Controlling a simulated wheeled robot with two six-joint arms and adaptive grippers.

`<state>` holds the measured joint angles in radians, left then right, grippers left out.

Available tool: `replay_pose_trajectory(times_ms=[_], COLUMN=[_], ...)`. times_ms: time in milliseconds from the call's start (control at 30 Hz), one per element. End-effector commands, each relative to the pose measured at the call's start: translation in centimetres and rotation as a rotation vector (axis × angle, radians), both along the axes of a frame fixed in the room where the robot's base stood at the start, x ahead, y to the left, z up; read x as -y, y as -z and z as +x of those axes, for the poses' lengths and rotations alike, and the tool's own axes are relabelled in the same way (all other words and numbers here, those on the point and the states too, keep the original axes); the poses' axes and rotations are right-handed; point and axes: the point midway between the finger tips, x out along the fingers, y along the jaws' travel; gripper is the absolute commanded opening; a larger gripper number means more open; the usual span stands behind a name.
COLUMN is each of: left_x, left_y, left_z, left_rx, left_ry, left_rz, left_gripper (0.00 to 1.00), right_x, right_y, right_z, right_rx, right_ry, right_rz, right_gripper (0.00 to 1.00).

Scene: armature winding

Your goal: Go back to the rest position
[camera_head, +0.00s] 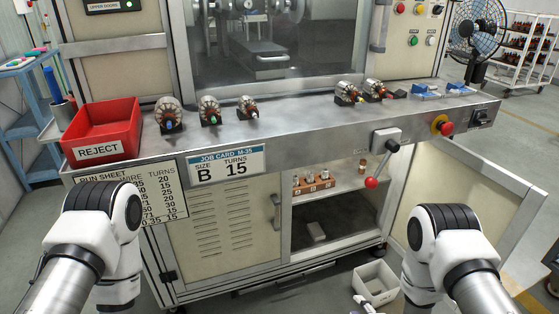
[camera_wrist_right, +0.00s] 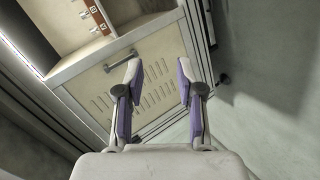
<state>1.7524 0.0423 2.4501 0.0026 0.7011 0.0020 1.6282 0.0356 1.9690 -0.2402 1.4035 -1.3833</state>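My right gripper (camera_wrist_right: 159,72) shows in the right wrist view with its two purple-padded fingers spread apart and nothing between them. In the head view my left arm (camera_head: 100,235) comes in at the lower left and my right arm (camera_head: 445,245) at the lower right, both in front of the bench. My left gripper is out of the picture. A small white and black part at the bottom edge may belong to my right gripper; I cannot tell.
The metal bench top (camera_head: 290,125) carries a red reject bin (camera_head: 105,130) and several armatures (camera_head: 168,113). A lever with a red knob (camera_head: 372,182) juts out in front. The cabinet's right door (camera_head: 470,190) stands open. A pale bin (camera_head: 376,281) sits on the floor.

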Motion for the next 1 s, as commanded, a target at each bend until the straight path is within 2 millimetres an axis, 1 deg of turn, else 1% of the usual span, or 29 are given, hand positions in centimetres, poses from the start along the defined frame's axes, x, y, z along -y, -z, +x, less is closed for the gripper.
replay_pose_trajectory(times_ms=[33, 100, 167, 200, 267, 300, 367, 400, 467, 500, 600, 700, 767, 1000], left_x=[0.0, 0.0, 0.0, 0.0, 0.0, 0.0, 0.0, 0.0, 0.1, 0.1, 0.1, 0.1, 0.1, 0.1], left_y=[-4.5, -6.9, -8.7, -10.0, -11.7, -12.5, -12.9, -12.9, -12.5, -12.3, -12.3, -12.3, -12.3, -12.3], left_z=[0.0, -0.1, -0.1, -0.1, -0.1, -0.1, -0.1, -0.1, -0.1, -0.1, -0.2, -0.1, -0.1, -0.1], left_rx=[-0.001, -0.001, -0.002, -0.002, -0.003, -0.003, -0.003, -0.003, -0.003, -0.004, -0.004, -0.004, -0.004, -0.004], left_ry=[0.001, 0.002, 0.002, 0.003, 0.003, 0.004, 0.004, 0.005, 0.005, 0.006, 0.006, 0.007, 0.007, 0.007], left_rz=[0.000, 0.000, 0.000, 0.000, 0.000, 0.000, -0.001, -0.001, -0.001, -0.001, -0.001, -0.001, -0.001, -0.001], left_gripper=[0.93, 0.93, 0.93, 0.93, 0.93, 0.93, 0.93, 0.93, 0.93, 0.93, 0.93, 0.93, 0.93, 0.93], right_x=[0.3, 0.8, 1.2, 1.5, 1.9, 2.2, 2.6, 2.8, 3.1, 3.3, 3.6, 3.7, 3.7, 3.7], right_y=[-4.4, -6.4, -7.9, -9.0, -10.4, -11.0, -11.2, -11.2, -10.6, -10.5, -10.8, -10.7, -10.7, -10.7], right_z=[-1.3, -3.4, -5.5, -7.1, -9.9, -11.8, -15.0, -17.1, -20.4, -22.5, -26.7, -28.0, -28.2, -28.2], right_rx=[-0.075, -0.190, -0.290, -0.361, -0.476, -0.552, -0.661, -0.732, -0.830, -0.889, -0.998, -1.023, -1.022, -1.019], right_ry=[0.044, 0.121, 0.197, 0.256, 0.361, 0.439, 0.563, 0.651, 0.792, 0.894, 1.156, 1.332, 1.383, 1.397], right_rz=[0.039, 0.103, 0.160, 0.198, 0.257, 0.298, 0.352, 0.383, 0.426, 0.454, 0.517, 0.578, 0.605, 0.615], right_gripper=[0.37, 0.37, 0.37, 0.37, 0.37, 0.37, 0.37, 0.37, 0.37, 0.37, 0.37, 0.37, 0.37, 0.37])
